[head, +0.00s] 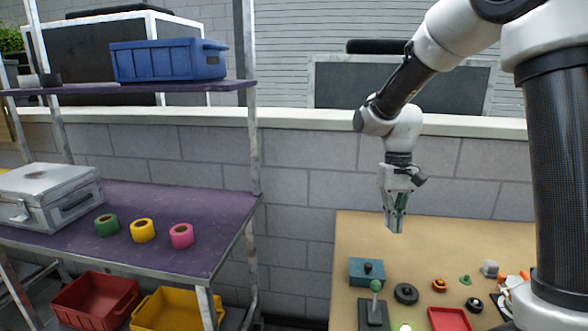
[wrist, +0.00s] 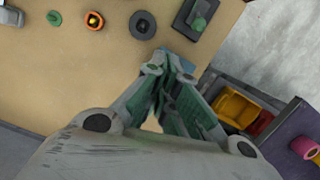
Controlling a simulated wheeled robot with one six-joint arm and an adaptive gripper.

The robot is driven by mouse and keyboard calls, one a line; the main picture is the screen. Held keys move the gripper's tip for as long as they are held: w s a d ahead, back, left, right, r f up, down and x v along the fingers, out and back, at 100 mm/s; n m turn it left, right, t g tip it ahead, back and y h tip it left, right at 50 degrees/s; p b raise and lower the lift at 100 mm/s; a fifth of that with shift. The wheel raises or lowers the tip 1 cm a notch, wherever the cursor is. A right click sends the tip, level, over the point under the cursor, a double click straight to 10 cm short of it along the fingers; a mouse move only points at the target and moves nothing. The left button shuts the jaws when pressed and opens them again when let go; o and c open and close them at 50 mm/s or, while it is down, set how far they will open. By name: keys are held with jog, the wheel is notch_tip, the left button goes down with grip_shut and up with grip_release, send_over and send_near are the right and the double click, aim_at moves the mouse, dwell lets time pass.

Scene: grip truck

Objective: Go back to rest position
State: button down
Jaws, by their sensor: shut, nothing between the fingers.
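My gripper (head: 396,222) hangs pointing down above the back left part of the wooden table (head: 375,235). It is shut and empty. In the wrist view the gripper (wrist: 168,68) also shows with its fingertips together over the tabletop. A teal box with a dark knob (head: 367,270) stands on the table below it, apart from the fingers. A joystick with a green ball (head: 376,287) stands in front of that box.
A black ring (head: 406,293), an orange piece (head: 439,286) and a red tray (head: 449,319) lie on the table. At left, a purple shelf (head: 190,215) bears green (head: 106,225), yellow (head: 143,230) and pink (head: 181,236) tape rolls. A blue crate (head: 168,60) sits above.

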jog(key=s+d+r+t, duration=0.3)
jog(key=s+d+r, duration=0.2)
jog(key=s, duration=0.5)
jog(key=s+d+r+t, duration=0.3)
jog(key=s+d+r, duration=0.2)
jog(key=s, duration=0.5)
jog(key=shift+s+d+r+t, duration=0.25)
jog(key=shift+r+t, duration=0.15)
jog(key=shift+r, duration=0.75)
